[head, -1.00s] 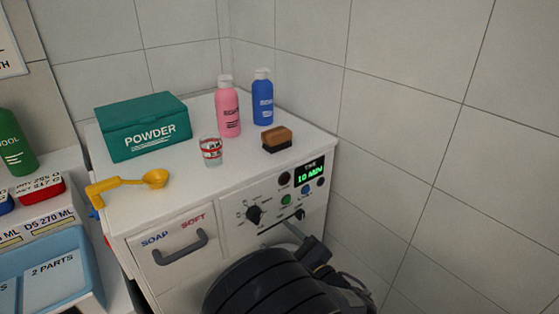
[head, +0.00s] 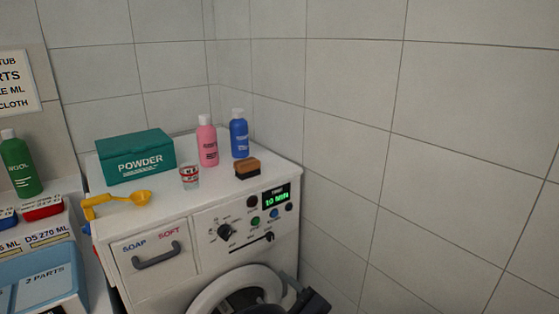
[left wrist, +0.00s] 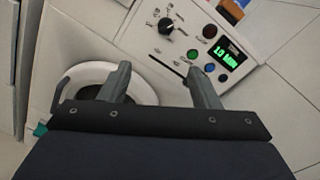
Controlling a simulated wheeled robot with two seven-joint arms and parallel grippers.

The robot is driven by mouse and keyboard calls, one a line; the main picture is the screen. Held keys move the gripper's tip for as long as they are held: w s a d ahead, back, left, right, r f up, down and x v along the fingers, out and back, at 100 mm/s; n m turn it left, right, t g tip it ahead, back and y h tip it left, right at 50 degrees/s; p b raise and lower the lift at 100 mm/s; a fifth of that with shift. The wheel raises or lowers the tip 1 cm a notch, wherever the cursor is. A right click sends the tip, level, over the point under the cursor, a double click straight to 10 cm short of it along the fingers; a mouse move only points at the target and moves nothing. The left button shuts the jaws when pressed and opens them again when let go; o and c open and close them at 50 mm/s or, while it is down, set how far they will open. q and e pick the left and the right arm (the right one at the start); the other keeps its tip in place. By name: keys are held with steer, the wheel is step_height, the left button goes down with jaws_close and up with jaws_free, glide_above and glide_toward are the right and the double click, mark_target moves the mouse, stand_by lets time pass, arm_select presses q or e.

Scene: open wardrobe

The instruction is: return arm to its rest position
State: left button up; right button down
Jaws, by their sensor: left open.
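My left gripper (head: 308,301) shows only in part at the bottom edge of the head view, in front of the right side of the washing machine's round door (head: 205,296). In the left wrist view its two grey fingers (left wrist: 160,86) are spread apart with nothing between them. Beyond the fingers is the control panel with its black dial (left wrist: 166,26) and lit green display (left wrist: 231,56). The white door ring (left wrist: 140,87) shows behind and beside the left finger. My right gripper is not in view.
On the machine's white top (head: 225,187) stand a green powder box (head: 137,157), a pink bottle (head: 207,146), a blue bottle (head: 239,138), a small cup (head: 190,178), a brush (head: 247,169) and a yellow scoop (head: 120,198). A tiled wall (head: 440,150) closes the right side.

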arm_select(q)
steer(key=s+a+f+n+g+h, duration=0.15)
steer(key=s+a+n+g, duration=0.35)
steer(key=a, duration=0.5)
steer(key=s+a+f+n+g+h, duration=0.1)
steer(key=s+a+n+g+h, duration=0.25)
steer(key=a+n+g, duration=0.55)
steer(key=s+a+r+n+t+h, duration=0.1)
steer(key=s+r+n+t+h, duration=0.1)
steer(key=s+n+h, duration=0.3)
steer(key=s+r+n+t+h, duration=0.1)
steer(key=s+n+t+h, duration=0.2)
steer(key=s, duration=0.6)
steer(key=shift+a+r+n+t+h, duration=0.3)
steer(key=shift+a+r+n+h, duration=0.1)
steer(key=shift+n+h, duration=0.55)
steer(key=shift+c, duration=0.3)
